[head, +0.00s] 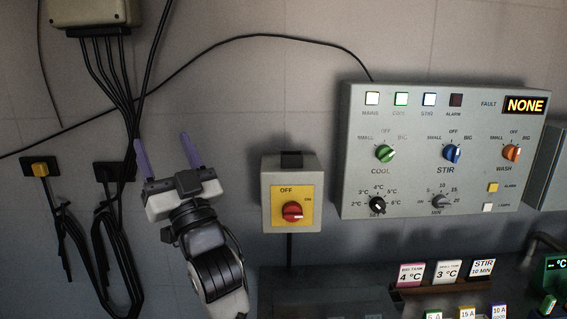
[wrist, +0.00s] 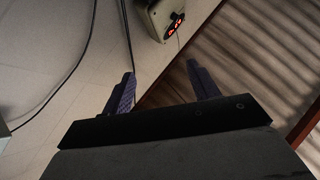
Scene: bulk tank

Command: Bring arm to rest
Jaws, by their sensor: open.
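My gripper (head: 167,160) is raised in front of the wall in the head view, left of the yellow switch box. Its two purple fingers point up and stand apart, with nothing between them. In the wrist view my gripper (wrist: 163,90) is also open and empty, with wall and a slatted brown surface beyond it. My arm reaches up from the bottom of the head view and touches nothing that I can see.
The switch box (head: 291,193) with a red knob is right of my gripper. A control panel (head: 440,150) with several knobs hangs further right. Cables (head: 103,75) hang at the left. Small label cards (head: 447,270) stand at bottom right.

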